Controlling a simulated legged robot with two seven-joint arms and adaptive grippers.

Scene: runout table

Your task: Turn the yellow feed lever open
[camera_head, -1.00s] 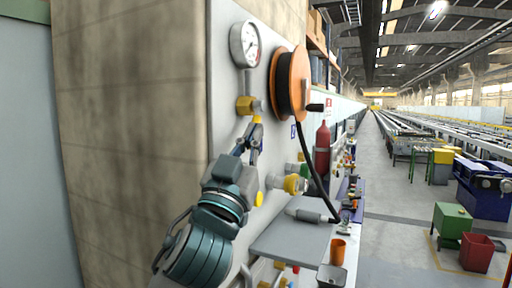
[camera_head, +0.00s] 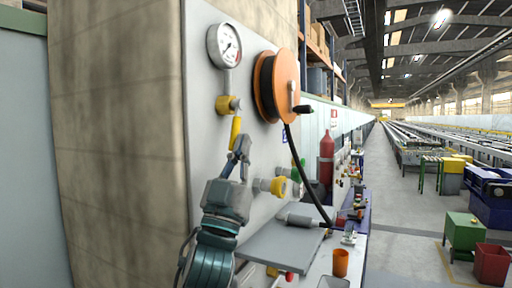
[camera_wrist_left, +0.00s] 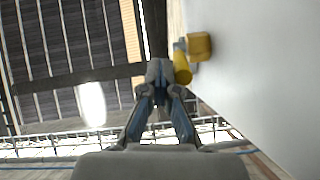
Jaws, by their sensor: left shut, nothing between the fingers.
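The yellow feed lever (camera_head: 235,132) hangs almost straight down from a yellow valve (camera_head: 228,104) on the grey panel, below the round gauge. My left gripper (camera_head: 241,143) is shut and empty, with its fingertips pointing up at the lever's lower end. In the left wrist view the closed fingertips (camera_wrist_left: 160,72) are just left of the yellow lever (camera_wrist_left: 182,68), and the valve (camera_wrist_left: 200,46) is up and right of it. I cannot tell whether the fingers touch the lever. My right gripper is in neither view.
The gauge (camera_head: 224,45) is above the valve, and an orange hose reel (camera_head: 286,85) with a black hose is right of it. A second yellow valve (camera_head: 270,186) sticks out lower right of the lever. A grey shelf (camera_head: 272,246) juts out below.

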